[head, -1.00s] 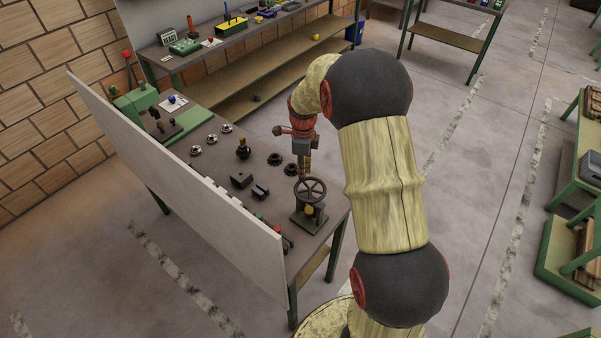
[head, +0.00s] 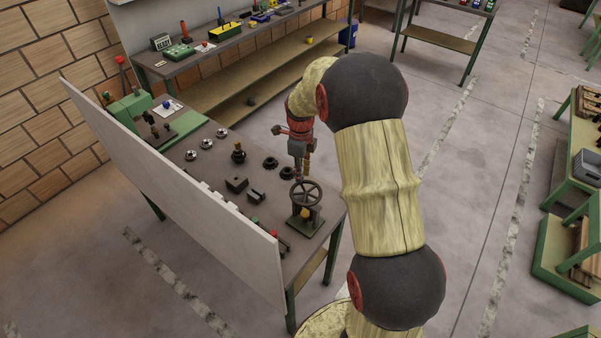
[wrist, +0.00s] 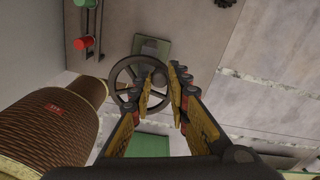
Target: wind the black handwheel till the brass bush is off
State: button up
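The black handwheel (head: 306,194) lies flat on top of a small screw press on a dark green base (head: 304,223), near the bench's right end. A brass-yellow piece (head: 307,212), which looks like the bush, shows below the wheel; how it sits in the press is not clear. My gripper (head: 304,176) points down just above the wheel's far side. My gripper (wrist: 167,73) is open, with a narrow gap between the fingers. I cannot tell if it touches the rim.
A pale upright panel (head: 180,205) runs along the bench's left edge. A green machine (head: 130,105) is at the far end.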

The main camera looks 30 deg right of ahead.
jog(key=o, duration=0.4)
jog(key=shift+r, duration=0.1)
notch_tip(320, 180, up, 12)
jog(key=shift+f, duration=0.1)
dwell(0.5)
dwell(0.6)
